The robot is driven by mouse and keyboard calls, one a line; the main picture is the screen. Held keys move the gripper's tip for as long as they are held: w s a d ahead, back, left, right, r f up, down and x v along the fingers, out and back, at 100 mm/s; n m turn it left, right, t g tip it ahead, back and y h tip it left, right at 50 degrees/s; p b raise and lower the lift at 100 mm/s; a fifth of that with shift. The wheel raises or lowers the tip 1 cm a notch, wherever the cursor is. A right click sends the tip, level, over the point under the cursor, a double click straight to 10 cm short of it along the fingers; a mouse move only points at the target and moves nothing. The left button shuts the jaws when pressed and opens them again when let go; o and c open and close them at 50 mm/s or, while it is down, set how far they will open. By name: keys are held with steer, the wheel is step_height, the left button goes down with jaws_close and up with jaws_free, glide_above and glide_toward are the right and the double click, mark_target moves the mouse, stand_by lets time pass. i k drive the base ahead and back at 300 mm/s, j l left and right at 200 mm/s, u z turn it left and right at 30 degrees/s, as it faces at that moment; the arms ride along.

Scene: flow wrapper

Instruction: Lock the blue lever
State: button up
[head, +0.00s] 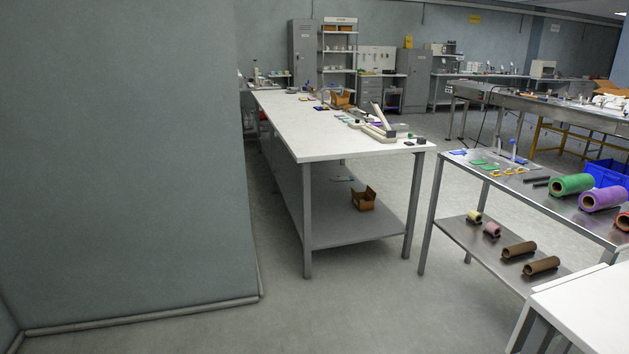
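I cannot make out a blue lever for certain in the head view. A small upright item with blue on it (514,148) stands at the back of the steel table on the right; it is too small to tell what it is. No flow wrapper can be clearly made out. My gripper is not in view.
A long white-topped table (330,143) stands in the middle, with an open brown box (364,198) on its lower shelf. The steel table (548,196) holds a green roll (573,184) and a purple roll (606,199). A grey wall (120,150) fills the left. Floor (350,300) in front is clear.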

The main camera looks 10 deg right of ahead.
mark_target(515, 148)
steer(key=i+z, duration=0.35)
steer(key=i, duration=0.2)
steer(key=i+j+z, duration=0.15)
steer(key=i+z, duration=0.2)
steer(key=i, duration=0.2)
steer(key=i+j+z, duration=0.1)
steer(key=i+z, duration=0.3)
steer(key=i+j+z, duration=0.2)
steer(key=i+z, duration=0.15)
steer(key=i+j+z, duration=0.4)
steer(key=i+j, duration=0.3)
steer(key=i, duration=0.2)
steer(key=i+j+u, duration=0.1)
steer(key=i+j, duration=0.2)
steer(key=i, duration=0.15)
steer(key=i+j, duration=0.25)
steer(key=i, duration=0.25)
